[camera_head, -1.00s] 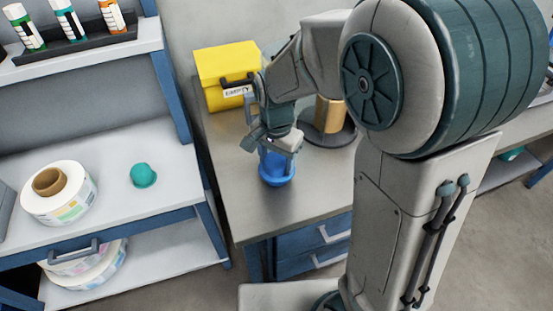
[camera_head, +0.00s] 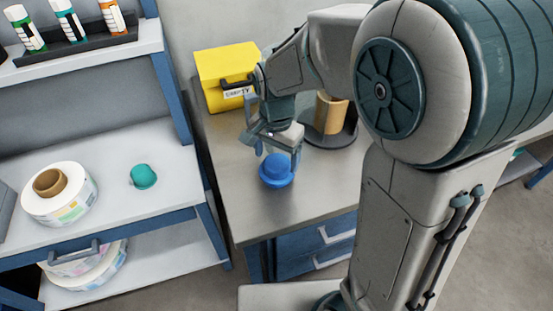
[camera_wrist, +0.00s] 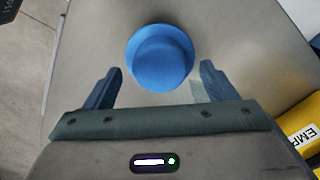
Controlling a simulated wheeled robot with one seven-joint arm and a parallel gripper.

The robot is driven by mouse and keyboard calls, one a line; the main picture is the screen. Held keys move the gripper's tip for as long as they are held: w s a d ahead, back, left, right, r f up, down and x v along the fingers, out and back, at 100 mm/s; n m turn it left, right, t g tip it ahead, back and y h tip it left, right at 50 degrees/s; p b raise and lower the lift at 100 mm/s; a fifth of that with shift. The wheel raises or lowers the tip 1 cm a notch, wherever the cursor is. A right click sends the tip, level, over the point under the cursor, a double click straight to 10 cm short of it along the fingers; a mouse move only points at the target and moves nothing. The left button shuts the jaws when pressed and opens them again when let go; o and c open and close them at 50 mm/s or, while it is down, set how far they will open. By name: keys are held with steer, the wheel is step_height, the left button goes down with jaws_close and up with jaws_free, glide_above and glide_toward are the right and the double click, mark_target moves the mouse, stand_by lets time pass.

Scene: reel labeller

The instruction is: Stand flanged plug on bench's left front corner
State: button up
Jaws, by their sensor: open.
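The blue flanged plug (camera_head: 276,171) stands upright on the metal bench (camera_head: 250,213) near its front left part. In the wrist view the plug (camera_wrist: 160,57) shows from above, its round flange around a raised middle. My gripper (camera_head: 277,148) is just behind the plug and above the bench. In the wrist view its two fingers (camera_wrist: 153,84) are spread wide, and the plug lies beyond their tips with nothing held between them.
A yellow box (camera_head: 222,75) with a label stands at the back left of the bench. A spindle with a tan core (camera_head: 331,113) stands behind on the right. A shelf unit at left holds a label reel (camera_head: 60,193) and a teal knob-like piece (camera_head: 143,176).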

mark_target(277, 163)
step_height(277, 163, up, 10)
steer(key=s+d+f+n+t, duration=0.2)
steer(key=s+d+n, duration=0.4)
steer(key=s+d, duration=0.6)
steer(key=shift+f+n+t, duration=0.4)
steer(key=shift+f, duration=0.2)
stand_by(0.6)
